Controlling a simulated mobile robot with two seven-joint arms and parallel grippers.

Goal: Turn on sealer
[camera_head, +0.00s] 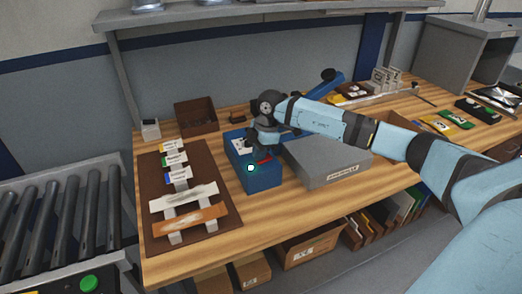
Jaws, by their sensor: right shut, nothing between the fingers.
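The sealer is a blue box (263,178) with a grey flat bed (330,160) on its right and a raised blue arm (324,88) behind. My right gripper (262,156) is shut and points down at the top of the blue box, near a red part there. The arm hides some of the box's top, and I cannot tell whether the fingertips touch it. My left gripper is out of view.
A brown board (220,226) with labelled pieces lies left of the sealer. A dark brown open box (196,117) stands behind. A roller conveyor (70,222) is at the left. Cardboard boxes (308,247) sit under the wooden table (200,252). A shelf spans the back.

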